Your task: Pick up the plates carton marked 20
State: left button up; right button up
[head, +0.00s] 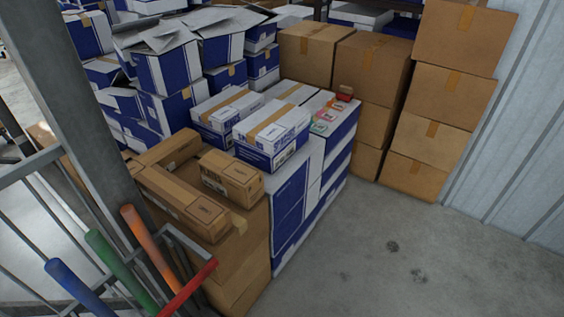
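Several small cartons lie on top of a stack of larger boxes. A white and blue carton (271,133) with brown tape sits near the middle, and another white and blue carton (221,112) lies behind it to the left. A short brown carton (231,178) sits in front, beside a long brown carton (187,203). Another brown carton (168,152) lies behind these. Printed labels show on some, but they are too small to read, so I cannot tell which is marked 20. Neither gripper is in view.
Small cards with coloured marks (323,124) and a red item (344,97) lie on the stack's right part. Tall brown boxes (430,152) stand behind. A metal frame with coloured bars (148,242) blocks the lower left. The concrete floor (400,255) at right is clear.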

aim_at(239, 182)
jog(key=i+l+z, duration=0.55)
jog(key=i+z, duration=0.25)
jog(key=i, duration=0.2)
jog(key=i+z, duration=0.4)
jog(key=i, duration=0.15)
jog(key=i+u, duration=0.4)
jog(key=i+l+u, duration=0.2)
jog(key=i+u, duration=0.25)
jog(key=i+l+u, duration=0.25)
jog(key=u, duration=0.15)
jog(key=i+u, duration=0.15)
jog(key=u, duration=0.3)
jog(key=i+l+u, duration=0.1)
jog(key=u, duration=0.35)
jog(key=i+l+u, duration=0.1)
jog(key=u, duration=0.4)
jog(key=i+l+u, duration=0.1)
jog(key=u, duration=0.35)
